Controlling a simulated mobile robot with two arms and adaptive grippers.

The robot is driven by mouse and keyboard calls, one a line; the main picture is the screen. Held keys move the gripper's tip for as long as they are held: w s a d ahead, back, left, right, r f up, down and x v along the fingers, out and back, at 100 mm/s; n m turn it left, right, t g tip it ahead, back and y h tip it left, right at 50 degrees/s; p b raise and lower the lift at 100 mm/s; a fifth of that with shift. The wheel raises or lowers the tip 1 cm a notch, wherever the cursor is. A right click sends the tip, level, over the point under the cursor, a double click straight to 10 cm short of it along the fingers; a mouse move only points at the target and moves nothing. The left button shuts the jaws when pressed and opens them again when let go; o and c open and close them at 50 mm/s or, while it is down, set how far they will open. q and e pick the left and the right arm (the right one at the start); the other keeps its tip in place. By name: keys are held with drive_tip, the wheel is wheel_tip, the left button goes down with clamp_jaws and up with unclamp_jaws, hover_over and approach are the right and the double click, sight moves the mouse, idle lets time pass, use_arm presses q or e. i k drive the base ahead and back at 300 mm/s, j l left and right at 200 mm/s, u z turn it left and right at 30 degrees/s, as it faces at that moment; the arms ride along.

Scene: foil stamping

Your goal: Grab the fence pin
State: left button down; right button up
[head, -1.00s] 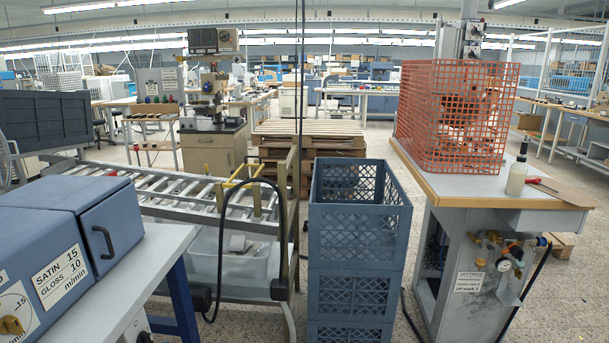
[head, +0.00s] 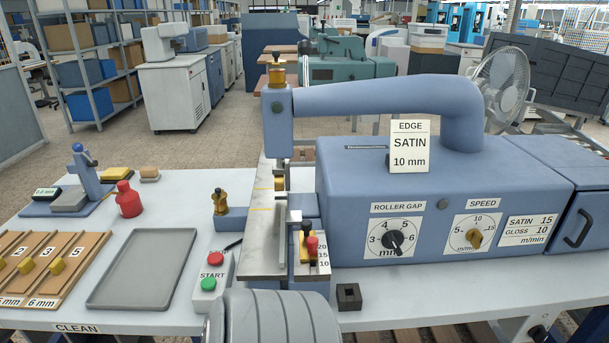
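A small pin with a red knob (head: 312,244) stands upright at a pale scale plate marked 20, 15 and 10, at the front left of the blue foil machine (head: 350,185). It looks like the fence pin. Another dark and brass knob (head: 220,201) stands on a blue block left of the metal plate (head: 255,240). Neither of my grippers is in view, so nothing shows in their grasp.
A grey tray (head: 145,270), a START button box (head: 212,280), a red bottle (head: 128,200) and wooden gauge boards (head: 45,265) lie on the left. A black block with a square hole (head: 349,296) sits in front. A grey ribbed cylinder (head: 272,318) fills the bottom middle.

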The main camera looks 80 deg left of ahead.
sight(312, 242)
drive_tip(key=k+j+u, duration=0.1)
drive_tip(key=u, duration=2.05)
drive_tip(key=i+j, duration=0.05)
